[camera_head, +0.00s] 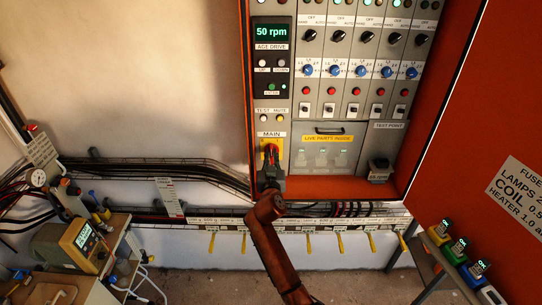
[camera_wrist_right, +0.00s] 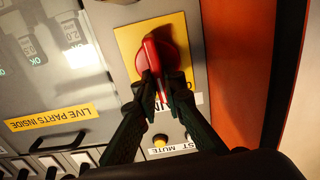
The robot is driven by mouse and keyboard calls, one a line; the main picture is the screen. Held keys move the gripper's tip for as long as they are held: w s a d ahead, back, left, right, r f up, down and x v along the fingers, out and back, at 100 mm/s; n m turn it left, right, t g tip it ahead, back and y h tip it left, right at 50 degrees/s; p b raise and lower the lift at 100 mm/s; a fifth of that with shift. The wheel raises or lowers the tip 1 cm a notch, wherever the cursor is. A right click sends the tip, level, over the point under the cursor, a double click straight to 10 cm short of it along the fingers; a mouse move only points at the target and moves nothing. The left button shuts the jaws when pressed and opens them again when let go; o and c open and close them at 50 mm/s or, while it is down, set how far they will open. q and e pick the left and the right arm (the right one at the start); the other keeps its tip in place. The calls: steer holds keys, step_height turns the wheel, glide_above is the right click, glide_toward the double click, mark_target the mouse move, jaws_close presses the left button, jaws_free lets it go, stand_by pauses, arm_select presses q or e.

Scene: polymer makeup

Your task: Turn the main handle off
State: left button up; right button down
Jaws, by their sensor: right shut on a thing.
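The main handle (camera_head: 270,149) is a red rotary switch on a yellow plate at the lower left of the control cabinet, under the label "MAIN". My right gripper (camera_head: 269,165) reaches it from below and covers part of it. In the right wrist view, which sees the panel upside down, the red handle (camera_wrist_right: 151,52) stands roughly upright on its round red base. The two fingers of my right gripper (camera_wrist_right: 164,88) are shut on its near end, one on each side. The fingers partly hide the label. My left gripper is not in view.
Above the handle are a "50 rpm" display (camera_head: 271,32) and buttons. Right of it is a "LIVE PARTS INSIDE" cover (camera_head: 322,157) with a black handle. The open red cabinet door (camera_head: 480,120) stands at the right. Yellow-handled valves (camera_head: 276,242) line a rail below.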

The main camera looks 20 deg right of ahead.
steer(key=shift+w+a+f+n+p, duration=0.15)
steer(key=shift+n+p, duration=0.7)
steer(key=shift+n, duration=2.05)
steer(key=shift+s+a+f+n+p, duration=0.2)
steer(key=shift+n+p, duration=0.6)
steer(key=shift+n, duration=2.1)
steer(key=shift+w+a+f+n+p, duration=0.25)
steer(key=shift+n+p, duration=0.6)
steer(key=shift+n, duration=2.05)
steer(key=c, duration=2)
jaws_free()
steer(key=shift+s, duration=0.15)
steer(key=v, duration=1.1)
steer(key=shift+s+a, duration=0.15)
steer(key=shift+s, duration=0.2)
